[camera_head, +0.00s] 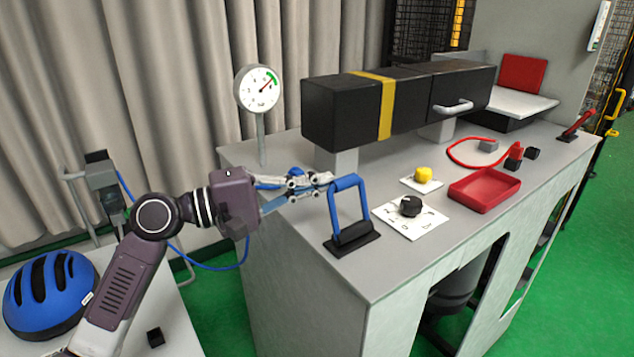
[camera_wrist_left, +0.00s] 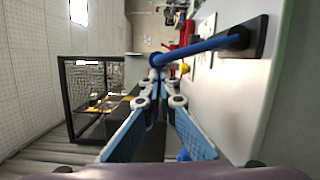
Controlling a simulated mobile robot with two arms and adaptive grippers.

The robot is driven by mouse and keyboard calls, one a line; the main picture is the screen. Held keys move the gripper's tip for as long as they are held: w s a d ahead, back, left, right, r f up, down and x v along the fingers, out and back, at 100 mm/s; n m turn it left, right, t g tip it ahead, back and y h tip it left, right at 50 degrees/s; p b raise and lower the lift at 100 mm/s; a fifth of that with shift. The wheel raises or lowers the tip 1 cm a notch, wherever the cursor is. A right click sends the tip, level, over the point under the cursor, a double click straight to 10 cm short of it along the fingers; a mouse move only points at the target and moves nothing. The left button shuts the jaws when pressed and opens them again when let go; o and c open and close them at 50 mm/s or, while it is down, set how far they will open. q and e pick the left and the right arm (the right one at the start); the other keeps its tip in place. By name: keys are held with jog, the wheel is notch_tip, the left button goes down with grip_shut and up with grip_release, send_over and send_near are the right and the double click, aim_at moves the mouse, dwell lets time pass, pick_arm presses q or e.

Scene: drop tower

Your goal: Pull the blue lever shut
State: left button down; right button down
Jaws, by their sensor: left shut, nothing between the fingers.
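The blue lever (camera_head: 345,182) is a U-shaped handle standing upright on a black base (camera_head: 354,240) at the bench's near left part. In the left wrist view the lever (camera_wrist_left: 208,47) runs from its base at upper right to just beyond my fingertips. My left gripper (camera_head: 328,179) is shut and empty, reaching in from the left with its tips at the top of the lever. In the left wrist view the gripper (camera_wrist_left: 157,82) has its fingertips together just short of the lever's end. I cannot tell whether they touch. My right gripper is not in view.
Right of the lever are a black knob (camera_head: 410,205) on a white plate, a yellow button (camera_head: 423,174) and a red tray (camera_head: 484,190). Behind stand a dial gauge (camera_head: 259,88) and a long black box (camera_head: 345,108). A blue helmet (camera_head: 50,290) lies at lower left.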

aim_at(331, 187)
pick_arm(q)
jog(key=s+m, duration=0.1)
jog(key=d+r+m+p, duration=0.1)
jog(key=s+d+m, duration=0.1)
jog(key=shift+s+r+m+y+p, duration=0.3)
jog(key=shift+s+r+m, duration=0.05)
jog(key=shift+r+m, duration=0.05)
jog(key=s+m, duration=0.1)
jog(key=s+d+m+y+p, duration=0.1)
jog(key=shift+d+r+m+p, duration=0.15)
jog(key=shift+d+m+p, duration=0.1)
jog(key=shift+m+p, duration=0.05)
jog(key=shift+s+d+m+y+p, duration=0.3)
jog(key=shift+s+d+m+p, duration=0.1)
jog(key=shift+s+m, duration=0.35)
jog(key=shift+f, duration=0.25)
jog(key=shift+w, duration=0.1)
